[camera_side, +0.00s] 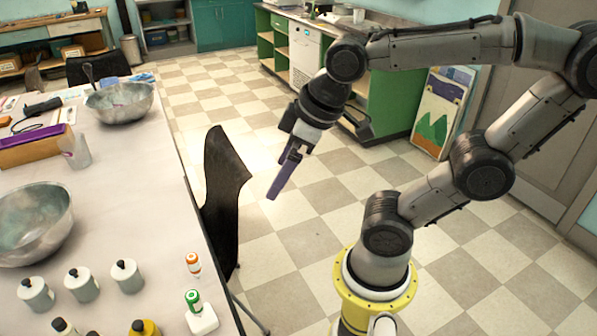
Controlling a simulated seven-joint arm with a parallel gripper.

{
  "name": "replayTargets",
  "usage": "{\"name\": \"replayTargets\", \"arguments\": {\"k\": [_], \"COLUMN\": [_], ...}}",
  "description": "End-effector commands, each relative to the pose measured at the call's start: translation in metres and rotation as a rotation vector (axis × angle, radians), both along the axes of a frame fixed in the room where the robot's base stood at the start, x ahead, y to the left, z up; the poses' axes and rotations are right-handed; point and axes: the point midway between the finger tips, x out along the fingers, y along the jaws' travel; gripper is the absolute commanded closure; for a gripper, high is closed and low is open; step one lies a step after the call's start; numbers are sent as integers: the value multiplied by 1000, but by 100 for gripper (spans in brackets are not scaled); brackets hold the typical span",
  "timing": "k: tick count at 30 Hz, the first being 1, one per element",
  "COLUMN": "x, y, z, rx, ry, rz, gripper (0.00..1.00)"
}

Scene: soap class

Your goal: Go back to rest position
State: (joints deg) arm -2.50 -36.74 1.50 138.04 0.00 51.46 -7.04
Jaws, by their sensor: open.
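My gripper (280,182) hangs in the air right of the table, over the checkered floor. Its long purple-grey finger points down and slightly left. It is open and seen almost edge-on, so the gap between the fingers hardly shows. No object shows between the fingers. It is apart from the table and from the things on it.
A white table (150,190) at left bears a near metal bowl (35,225), a far metal bowl (120,103), a purple-topped box (35,148) and several small bottles. A black chair (222,195) stands between table and gripper. Green cabinets (395,100) stand behind.

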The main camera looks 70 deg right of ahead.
Motion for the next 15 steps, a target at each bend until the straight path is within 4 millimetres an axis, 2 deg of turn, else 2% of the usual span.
{"name": "replayTargets", "arguments": {"k": [3,6,15], "x": [-20,-27,-28], "y": [-6,-8,-9], "z": [-5,-8,-9], "rx": [38,55,58], "ry": [-31,-41,-41], "rz": [-107,-148,-156], "gripper": [0,0,0]}}
